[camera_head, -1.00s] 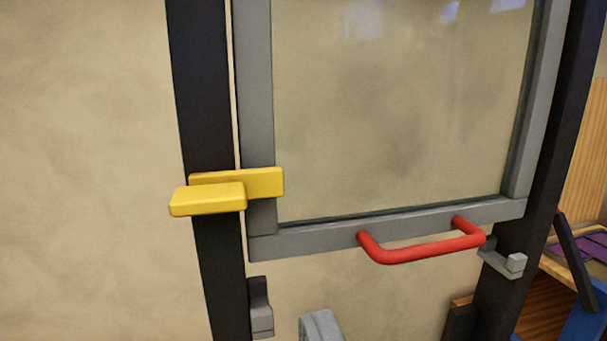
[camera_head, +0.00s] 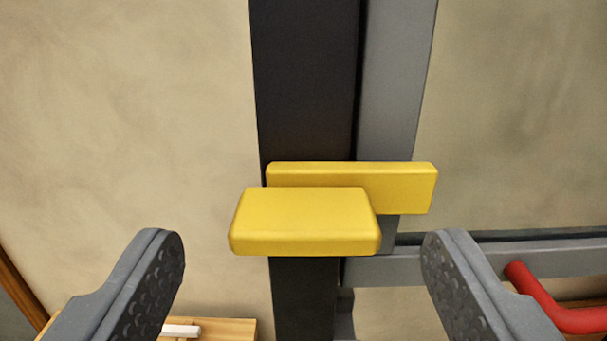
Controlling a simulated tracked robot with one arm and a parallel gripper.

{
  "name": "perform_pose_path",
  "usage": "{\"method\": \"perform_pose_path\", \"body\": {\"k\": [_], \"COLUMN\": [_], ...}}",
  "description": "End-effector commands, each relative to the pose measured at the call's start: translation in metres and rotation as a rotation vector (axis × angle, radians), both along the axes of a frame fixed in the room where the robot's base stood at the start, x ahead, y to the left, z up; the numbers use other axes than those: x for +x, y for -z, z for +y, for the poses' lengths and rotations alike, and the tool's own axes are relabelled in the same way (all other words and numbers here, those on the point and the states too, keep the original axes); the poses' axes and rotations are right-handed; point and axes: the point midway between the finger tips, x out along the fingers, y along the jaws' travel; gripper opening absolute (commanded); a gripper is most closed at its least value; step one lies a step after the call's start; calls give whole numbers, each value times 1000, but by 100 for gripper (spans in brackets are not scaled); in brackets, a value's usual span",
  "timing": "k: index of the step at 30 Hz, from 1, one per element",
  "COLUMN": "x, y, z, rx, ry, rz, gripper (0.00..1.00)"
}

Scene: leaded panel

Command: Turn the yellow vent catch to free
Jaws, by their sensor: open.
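The yellow vent catch (camera_head: 305,222) is in the middle of the view, mounted on the dark upright post (camera_head: 305,85). Its front block lies level. Its rear bar runs level to the right, across the grey edge of the vent frame (camera_head: 395,85). My gripper (camera_head: 303,265) is open and empty. Its left finger is below and left of the catch, its right finger below and right. Neither finger appears to touch the catch, though the exact depth between them is hard to tell.
A red handle (camera_head: 560,305) on the vent's lower rail is at the right, beyond my right finger. A wooden surface (camera_head: 235,329) with a small white stick (camera_head: 181,330) shows at the lower left. The pale wall (camera_head: 130,110) left of the post is clear.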

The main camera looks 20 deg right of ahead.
Motion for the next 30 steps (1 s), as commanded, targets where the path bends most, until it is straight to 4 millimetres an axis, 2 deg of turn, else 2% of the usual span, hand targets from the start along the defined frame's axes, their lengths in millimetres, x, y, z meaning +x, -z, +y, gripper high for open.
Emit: {"method": "perform_pose_path", "body": {"k": [3,9,20,21,24,26,27,28,30], "x": [13,25,28,28,28,28,28,28,28], "y": [1,0,0,0,0,0,0,0,0], "z": [-4,-7,-8,-8,-8,-8,-8,3,-3], "rx": [2,0,0,0,0,0,0,-3,1], "ry": [0,-1,0,0,0,0,0,-3,-3], "rz": [2,1,0,0,0,1,0,2,1], "gripper": [69,69,69,66,38,24,24,24,25]}}
